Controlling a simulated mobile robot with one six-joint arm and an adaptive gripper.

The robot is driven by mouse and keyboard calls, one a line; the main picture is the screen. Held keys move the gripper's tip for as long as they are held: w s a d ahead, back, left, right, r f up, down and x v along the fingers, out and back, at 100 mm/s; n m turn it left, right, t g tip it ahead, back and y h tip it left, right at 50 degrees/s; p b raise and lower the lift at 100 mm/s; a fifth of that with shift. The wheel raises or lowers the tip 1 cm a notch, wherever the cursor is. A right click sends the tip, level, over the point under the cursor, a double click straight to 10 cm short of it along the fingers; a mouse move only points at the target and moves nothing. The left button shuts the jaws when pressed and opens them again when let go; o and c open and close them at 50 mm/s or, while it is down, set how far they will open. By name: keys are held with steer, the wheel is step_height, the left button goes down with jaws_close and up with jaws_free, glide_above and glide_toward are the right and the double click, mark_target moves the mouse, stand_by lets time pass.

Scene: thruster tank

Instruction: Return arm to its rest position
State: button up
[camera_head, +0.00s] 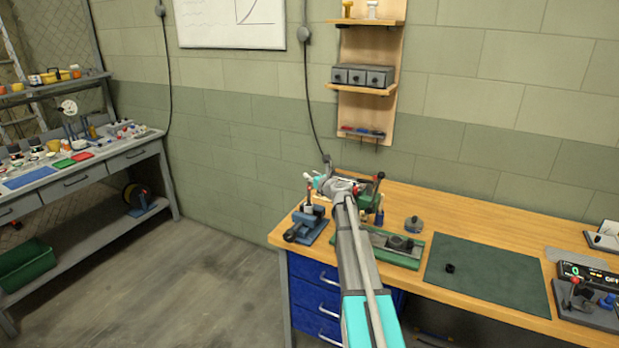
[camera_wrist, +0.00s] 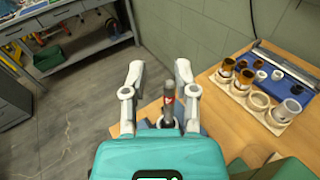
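My gripper (camera_head: 314,181) is above the left end of the wooden workbench (camera_head: 480,207), seen small and partly hidden behind my arm in the head view. In the wrist view my gripper (camera_wrist: 159,72) has its two pale fingers spread well apart. A grey upright post with a red mark (camera_wrist: 169,98) shows between the fingers, with visible gaps on both sides. It seems to stand on the bench below, and nothing is seen clamped. A blue fixture (camera_head: 308,226) sits on the bench's left corner, just below the gripper in the head view.
A green mat (camera_head: 487,273) with a small black piece (camera_head: 449,268) lies on the bench. A holder with amber and white cups (camera_wrist: 258,100) shows in the wrist view. The block wall (camera_head: 240,130) rises behind. Open floor (camera_head: 190,285) separates the bench from a grey table (camera_head: 95,172).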

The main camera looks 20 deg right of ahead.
stand_by(0.5)
steer(key=s+a+f+n+g+y, duration=0.1)
steer(key=s+a+f+n+g, duration=0.3)
steer(key=a+n, duration=0.35)
steer(key=s+a+f+n+g+y, duration=0.2)
steer(key=s+a+f+n, duration=0.1)
steer(key=s+a+n, duration=0.5)
steer(key=s+a+f+n+g+y, duration=0.1)
steer(key=s+a+f+n+g, duration=0.3)
steer(key=a, duration=0.5)
steer(key=s+a+f+n+g+h, duration=0.1)
steer(key=s+f+n+g+h, duration=0.1)
steer(key=s+n, duration=0.3)
steer(key=s+a+f+n+g+h, duration=0.2)
steer(key=s+n, duration=0.3)
steer(key=s, duration=0.5)
steer(key=s+a+f+n+g+h, duration=0.1)
steer(key=s+a+f+n+g, duration=0.1)
steer(key=s+n, duration=0.4)
steer(key=shift+s+g+h, duration=0.4)
steer(key=shift+s+g, duration=0.1)
steer(key=shift+s, duration=0.8)
